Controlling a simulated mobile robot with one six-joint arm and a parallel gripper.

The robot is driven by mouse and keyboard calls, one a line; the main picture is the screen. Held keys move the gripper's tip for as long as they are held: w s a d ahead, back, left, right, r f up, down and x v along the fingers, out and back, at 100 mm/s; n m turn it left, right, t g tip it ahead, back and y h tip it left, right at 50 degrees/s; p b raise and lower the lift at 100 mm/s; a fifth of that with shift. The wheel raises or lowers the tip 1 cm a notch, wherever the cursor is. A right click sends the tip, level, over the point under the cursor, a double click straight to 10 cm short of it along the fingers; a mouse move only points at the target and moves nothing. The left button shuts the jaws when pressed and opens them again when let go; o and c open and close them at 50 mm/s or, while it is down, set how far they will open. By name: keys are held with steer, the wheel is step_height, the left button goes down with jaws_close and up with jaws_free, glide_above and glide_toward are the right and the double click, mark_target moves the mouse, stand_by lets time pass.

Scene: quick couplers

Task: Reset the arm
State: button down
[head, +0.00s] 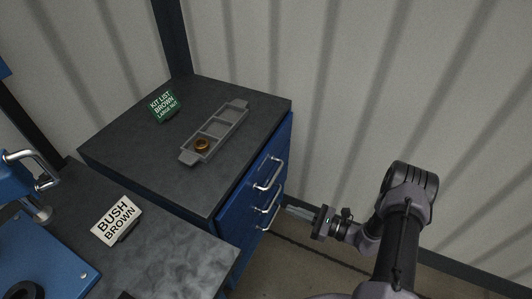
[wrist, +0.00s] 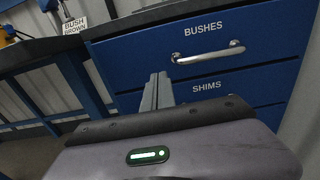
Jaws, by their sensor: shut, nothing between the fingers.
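My arm reaches in from the lower right of the head view. My gripper (head: 290,210) is shut and empty, pointing left at the blue drawer cabinet (head: 232,208). In the wrist view its fingers (wrist: 157,90) are together in front of the drawers. The BUSHES drawer (wrist: 262,42) and the SHIMS drawer (wrist: 240,84) look closed. I cannot tell whether the fingertips touch the cabinet.
A grey compartment tray (head: 230,119) on the cabinet top holds a brown ring (head: 202,145) in its near compartment. A green kit list sign (head: 164,105) stands behind. A BUSH BROWN sign (head: 117,220) and a blue machine (head: 50,250) stand on the left bench. Floor is clear beside the cabinet.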

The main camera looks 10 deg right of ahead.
steer(key=s+a+r+n+g+h, duration=0.1)
steer(key=s+a+r+n+g, duration=0.2)
steer(key=r, duration=0.5)
steer(key=s+a+r+n+g+h, duration=0.1)
steer(key=a+r+n+g+h, duration=0.2)
steer(key=r+n, duration=0.4)
steer(key=s+a+r+n+g, duration=0.25)
steer(key=r+g, duration=0.25)
steer(key=r, duration=0.5)
steer(key=s+d+r+n+t+h, duration=0.1)
steer(key=s+r+n+t+h, duration=0.5)
steer(key=s+r, duration=0.6)
steer(key=s+n+h, duration=0.2)
steer(key=shift+s+d+h, duration=0.15)
steer(key=shift+s+h, duration=0.05)
steer(key=shift+h, duration=0.2)
